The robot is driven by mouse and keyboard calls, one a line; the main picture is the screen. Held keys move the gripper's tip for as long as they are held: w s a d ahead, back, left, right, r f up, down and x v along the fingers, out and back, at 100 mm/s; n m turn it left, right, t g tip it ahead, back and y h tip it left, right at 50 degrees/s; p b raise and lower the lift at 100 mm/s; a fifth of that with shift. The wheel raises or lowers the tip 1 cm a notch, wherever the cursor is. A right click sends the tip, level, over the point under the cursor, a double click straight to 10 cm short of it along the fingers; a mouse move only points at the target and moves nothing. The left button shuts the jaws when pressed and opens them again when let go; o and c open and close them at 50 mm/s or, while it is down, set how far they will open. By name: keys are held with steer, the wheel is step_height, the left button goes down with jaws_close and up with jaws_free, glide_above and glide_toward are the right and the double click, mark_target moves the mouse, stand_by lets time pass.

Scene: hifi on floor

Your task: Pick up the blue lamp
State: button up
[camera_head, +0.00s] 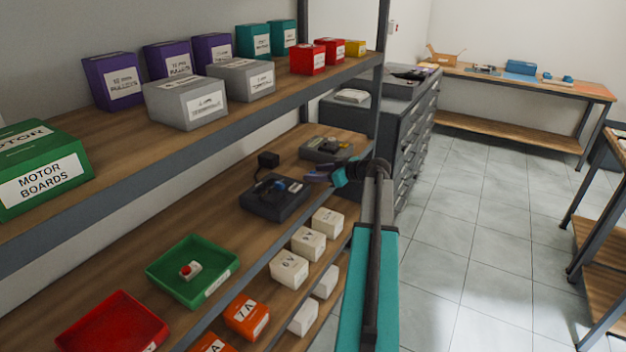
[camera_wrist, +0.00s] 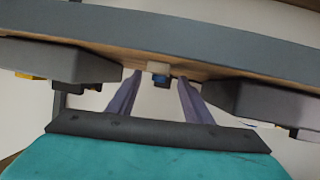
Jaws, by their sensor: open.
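The wrist view looks upside down, with the shelf at the top. In it, a small blue lamp (camera_wrist: 162,83) on a pale base shows ahead between my gripper's two purple fingers, apart from both. My gripper (camera_wrist: 155,100) is open and empty. In the head view, my gripper (camera_head: 318,174) is at the front edge of the middle shelf, beside two dark devices. I cannot surely pick out the lamp there; the gripper may hide it.
A black device with a blue part (camera_head: 275,200) and a grey device (camera_head: 326,149) stand either side of the gripper. A green tray (camera_head: 165,268) with a red button and a red tray (camera_head: 110,318) lie nearer. The upper shelf (camera_head: 290,92) overhangs.

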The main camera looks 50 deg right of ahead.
steer(key=shift+c, duration=0.3)
steer(key=c, duration=1.1)
steer(key=shift+r, duration=0.2)
steer(key=shift+r+b, duration=0.6)
steer(key=shift+r, duration=0.7)
steer(key=shift+s+d+r, duration=0.1)
steer(key=shift+s+r, duration=0.15)
steer(key=s+d+r+b, duration=0.1)
steer(key=s+d+b, duration=0.2)
steer(key=s, duration=1.2)
steer(key=shift+d+r, duration=0.25)
steer(key=shift+d, duration=0.15)
